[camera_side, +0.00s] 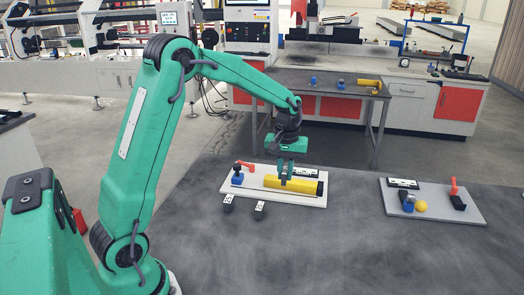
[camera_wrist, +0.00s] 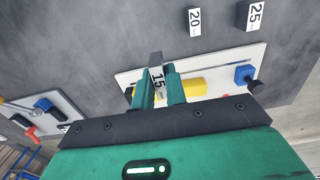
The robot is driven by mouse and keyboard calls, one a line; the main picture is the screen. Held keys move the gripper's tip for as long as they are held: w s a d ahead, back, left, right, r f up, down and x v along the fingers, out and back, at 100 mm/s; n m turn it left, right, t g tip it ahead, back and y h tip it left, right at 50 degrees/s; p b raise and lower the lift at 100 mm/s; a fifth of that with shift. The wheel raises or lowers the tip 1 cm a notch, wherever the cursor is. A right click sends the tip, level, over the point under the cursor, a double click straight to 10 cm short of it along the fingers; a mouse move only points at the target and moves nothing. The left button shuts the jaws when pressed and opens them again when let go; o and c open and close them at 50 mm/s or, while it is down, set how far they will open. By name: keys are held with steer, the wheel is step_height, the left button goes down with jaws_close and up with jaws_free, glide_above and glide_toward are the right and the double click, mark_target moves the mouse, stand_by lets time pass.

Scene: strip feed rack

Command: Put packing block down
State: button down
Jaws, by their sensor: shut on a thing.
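My gripper (camera_wrist: 158,82) is shut on a dark packing block (camera_wrist: 155,58) with a white label reading 15. The block stands between the two green fingers and sticks out past their tips. In the wrist view the yellow bar (camera_wrist: 194,88) shows beyond the fingers.
Dark blocks labelled 20 (camera_wrist: 194,20) and 25 (camera_wrist: 255,15) stand on the grey table, off the plate's near edge. A blue part (camera_side: 237,179) and red lever (camera_side: 244,166) sit at the plate's left end. A second fixture plate (camera_side: 435,214) lies right; table between is clear.

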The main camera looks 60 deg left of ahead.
steer(key=a, duration=0.5)
glide_above(255, 184)
step_height(255, 184, down, 7)
steer(key=shift+r, duration=0.2)
steer(key=shift+f, duration=0.1)
steer(key=shift+f, duration=1.9)
steer(key=shift+f, duration=0.15)
steer(key=c, duration=1.4)
jaws_free()
steer(key=shift+c, duration=0.2)
